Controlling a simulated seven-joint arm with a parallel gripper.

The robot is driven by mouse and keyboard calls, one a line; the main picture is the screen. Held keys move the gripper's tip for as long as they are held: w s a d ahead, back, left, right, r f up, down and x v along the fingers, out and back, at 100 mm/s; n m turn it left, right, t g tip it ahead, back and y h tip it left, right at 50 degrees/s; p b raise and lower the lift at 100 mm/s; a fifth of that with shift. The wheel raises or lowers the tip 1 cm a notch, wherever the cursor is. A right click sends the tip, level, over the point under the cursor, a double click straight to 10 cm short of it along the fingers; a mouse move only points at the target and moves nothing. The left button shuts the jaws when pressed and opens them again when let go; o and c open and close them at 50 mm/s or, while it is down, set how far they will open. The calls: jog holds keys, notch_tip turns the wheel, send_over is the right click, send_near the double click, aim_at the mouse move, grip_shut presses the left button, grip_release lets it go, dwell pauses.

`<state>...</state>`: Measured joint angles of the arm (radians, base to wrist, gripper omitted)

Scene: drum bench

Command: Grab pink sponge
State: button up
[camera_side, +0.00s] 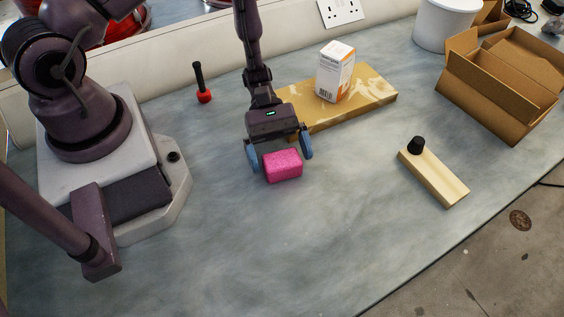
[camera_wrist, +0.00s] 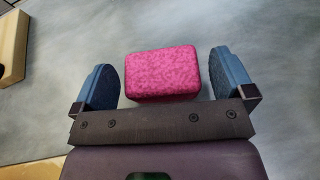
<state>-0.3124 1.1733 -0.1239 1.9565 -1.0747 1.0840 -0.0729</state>
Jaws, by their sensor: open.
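The pink sponge (camera_side: 283,166) is a small bright block lying on the grey bench, near the middle of the side view. My gripper (camera_side: 281,158) is open, with its blue fingers spread to the left and right of the sponge. In the wrist view, the sponge (camera_wrist: 162,74) lies between the two blue fingers of my gripper (camera_wrist: 160,84), with a gap on each side. Neither finger touches it there. The exact height of the fingertips above the bench is hard to tell.
A tan board (camera_side: 372,97) bearing a white and orange box (camera_side: 335,72) is just behind my gripper. A wooden block with a black knob (camera_side: 436,178) lies to the right. A red-and-black tool (camera_side: 203,88) stands at the back left. An open cardboard box (camera_side: 490,93) is far right. The front bench is clear.

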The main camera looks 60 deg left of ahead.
jog(key=shift+s+d+f, duration=0.1)
jog(key=shift+d+f, duration=0.15)
jog(key=shift+d, duration=0.3)
jog(key=c, duration=0.9)
jog(key=shift+o, duration=0.2)
jog(key=shift+r, duration=0.1)
